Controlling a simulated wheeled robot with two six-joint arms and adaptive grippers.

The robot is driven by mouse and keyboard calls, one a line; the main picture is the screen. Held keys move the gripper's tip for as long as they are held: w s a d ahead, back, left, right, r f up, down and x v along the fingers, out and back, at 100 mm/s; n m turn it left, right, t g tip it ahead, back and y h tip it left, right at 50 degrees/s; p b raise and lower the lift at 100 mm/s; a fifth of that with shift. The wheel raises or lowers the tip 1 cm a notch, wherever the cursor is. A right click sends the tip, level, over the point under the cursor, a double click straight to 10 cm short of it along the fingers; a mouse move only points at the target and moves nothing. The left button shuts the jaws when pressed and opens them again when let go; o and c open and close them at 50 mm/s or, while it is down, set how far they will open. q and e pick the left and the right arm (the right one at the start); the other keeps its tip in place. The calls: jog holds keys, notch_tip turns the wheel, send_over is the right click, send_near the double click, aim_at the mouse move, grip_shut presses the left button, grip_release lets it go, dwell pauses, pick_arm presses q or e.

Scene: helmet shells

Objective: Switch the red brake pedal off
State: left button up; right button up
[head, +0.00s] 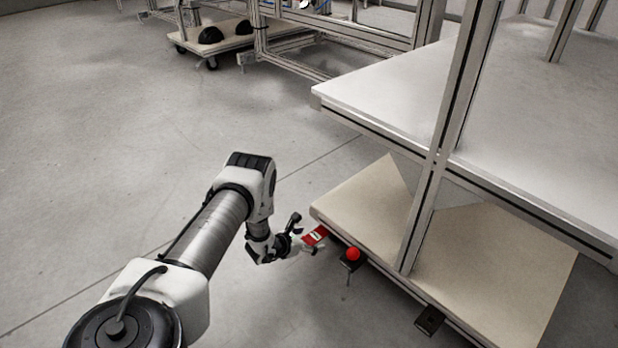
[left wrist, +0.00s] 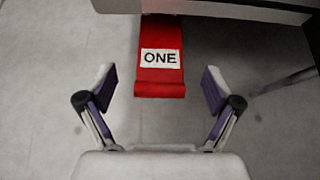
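The red brake pedal (head: 315,236) sticks out from the edge of the lower shelf of the frame. My left gripper (head: 301,236) is right beside the pedal in the head view. In the left wrist view the left gripper (left wrist: 158,90) is open, with its fingers spread on either side of the pedal's near end and nothing held. I cannot tell whether it touches the pedal. My right gripper is not in view.
A red ball knob on a black base (head: 352,255) stands just right of the pedal. A black bracket (head: 430,321) sits further along the lower shelf (head: 500,255). An upper white shelf (head: 390,85) overhangs. A cart (head: 232,43) with dark shells stands far back. Floor at left is clear.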

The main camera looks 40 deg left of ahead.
pick_arm(q)
jog(key=d+v, duration=0.1)
jog(key=v, duration=1.1)
jog(key=shift+a, duration=0.4)
